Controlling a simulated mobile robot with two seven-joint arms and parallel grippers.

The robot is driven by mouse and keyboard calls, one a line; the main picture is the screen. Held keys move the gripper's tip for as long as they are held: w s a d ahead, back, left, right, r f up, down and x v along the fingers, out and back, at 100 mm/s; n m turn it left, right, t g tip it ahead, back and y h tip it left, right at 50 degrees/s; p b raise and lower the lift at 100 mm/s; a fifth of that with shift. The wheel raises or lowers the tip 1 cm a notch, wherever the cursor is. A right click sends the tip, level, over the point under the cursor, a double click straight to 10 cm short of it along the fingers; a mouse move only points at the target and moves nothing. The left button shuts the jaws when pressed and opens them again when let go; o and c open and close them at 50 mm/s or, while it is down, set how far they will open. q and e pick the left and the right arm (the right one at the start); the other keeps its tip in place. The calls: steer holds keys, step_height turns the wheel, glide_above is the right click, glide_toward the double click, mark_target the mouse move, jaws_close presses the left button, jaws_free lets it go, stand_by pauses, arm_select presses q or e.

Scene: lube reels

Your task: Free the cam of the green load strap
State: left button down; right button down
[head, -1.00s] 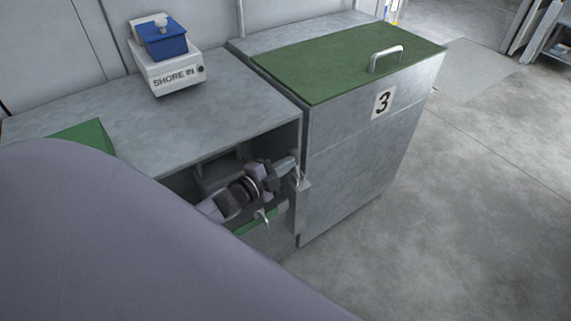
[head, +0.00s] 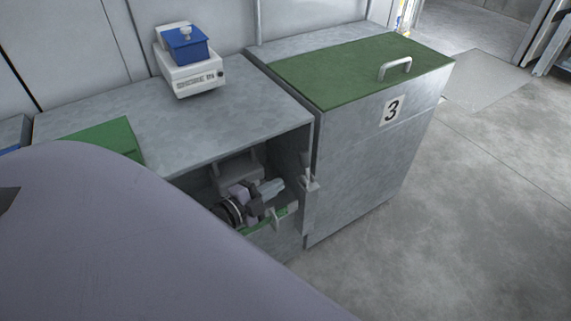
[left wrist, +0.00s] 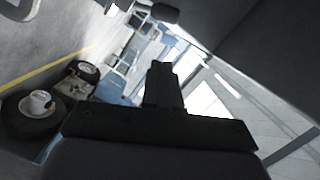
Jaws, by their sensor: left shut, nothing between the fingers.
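The green load strap (head: 258,226) runs low across the front of the open bay in the grey metal cabinet. A small pale metal lever, which looks like its cam (head: 280,215), stands on the strap near its right end. My left gripper (head: 274,187) is in the mouth of the bay, above and slightly left of the cam, apart from it as far as I can tell. Its fingers are shut and empty; in the left wrist view the dark closed fingers (left wrist: 164,84) show. My own arm hides the left part of the strap and bay. My right gripper is not in view.
A metal latch (head: 309,182) sits on the post right of the bay. Cabinet 3 (head: 365,160) with a green handled lid stands right. A white box (head: 192,78) with a blue top sits on the counter (head: 210,120). The floor at right is clear.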

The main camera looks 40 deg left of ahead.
arm_select(q)
steer(key=shift+s+a+r, duration=0.1)
steer(key=shift+s+a, duration=0.1)
steer(key=shift+s, duration=0.95)
steer(key=s+d+r+n+g+p, duration=0.2)
steer(key=s+d+n+g+p, duration=0.4)
steer(key=s+d+n+p, duration=0.3)
steer(key=s+d+n, duration=0.3)
steer(key=d, duration=0.2)
steer(key=shift+s+n+y, duration=0.2)
steer(key=shift+n+y, duration=0.1)
steer(key=shift+y, duration=0.1)
steer(key=shift+r, duration=0.1)
